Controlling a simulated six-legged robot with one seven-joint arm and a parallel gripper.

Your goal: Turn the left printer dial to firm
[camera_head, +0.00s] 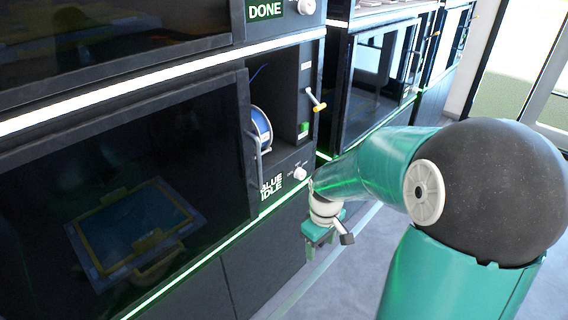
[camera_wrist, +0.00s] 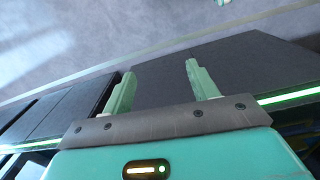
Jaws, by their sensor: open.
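The dial does not show in the wrist view.
Another white dial (camera_head: 306,7) sits above, beside a "DONE" label (camera_head: 265,10). A blue spool (camera_head: 261,129) and a yellow-tipped lever (camera_head: 316,99) are in the printer's side bay. A door handle (camera_head: 254,150) stands out near the dial. Open floor (camera_head: 365,262) lies to the right.

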